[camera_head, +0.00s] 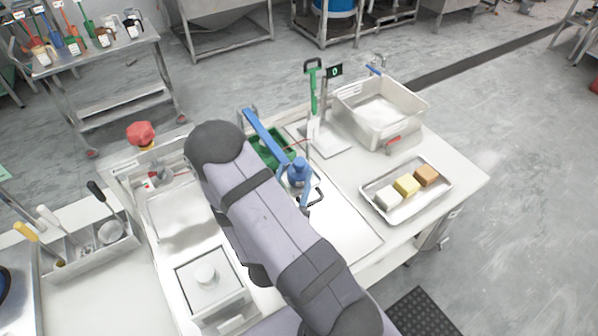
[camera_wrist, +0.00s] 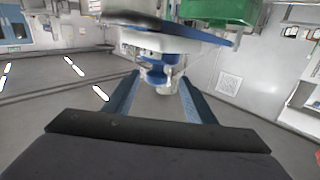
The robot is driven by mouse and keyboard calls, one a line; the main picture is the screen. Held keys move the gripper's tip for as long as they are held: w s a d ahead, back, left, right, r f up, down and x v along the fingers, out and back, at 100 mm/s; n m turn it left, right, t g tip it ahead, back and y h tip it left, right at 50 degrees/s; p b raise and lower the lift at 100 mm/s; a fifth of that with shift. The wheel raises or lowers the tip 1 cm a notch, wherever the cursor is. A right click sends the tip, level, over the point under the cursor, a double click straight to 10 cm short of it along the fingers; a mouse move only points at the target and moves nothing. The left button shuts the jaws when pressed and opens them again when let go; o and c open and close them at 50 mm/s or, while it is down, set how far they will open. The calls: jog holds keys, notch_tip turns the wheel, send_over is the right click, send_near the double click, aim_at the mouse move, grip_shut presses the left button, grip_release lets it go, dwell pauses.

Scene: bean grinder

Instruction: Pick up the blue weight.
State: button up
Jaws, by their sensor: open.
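A blue knob-topped piece (camera_head: 298,172), which looks like the blue weight, stands on the white worktop just right of my arm in the head view. In the wrist view, which looks upside down, a blue rounded thing (camera_wrist: 155,74) shows beyond and between my fingertips; I take it for the same piece. My gripper (camera_wrist: 160,85) is open, with two blue fingers spread apart. No contact with the blue thing can be made out.
A blue bar (camera_head: 265,135) lies across a green tray (camera_head: 257,146) behind the weight. A green-handled tool (camera_head: 313,90) stands near a small display (camera_head: 336,71). A white basin (camera_head: 400,128) and a metal tray (camera_head: 418,207) with three blocks are to the right. A box (camera_head: 207,275) stands left.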

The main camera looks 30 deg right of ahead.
aim_at(298, 170)
jog(key=p+x, duration=0.1)
jog(key=x, duration=0.1)
jog(key=p+x, duration=0.2)
jog(key=shift+s+d, duration=0.15)
jog(key=shift+d, duration=0.2)
jog(key=shift+w+d+f, duration=0.1)
jog(key=shift+w+d, duration=0.15)
jog(key=shift+w, duration=0.1)
grip_shut()
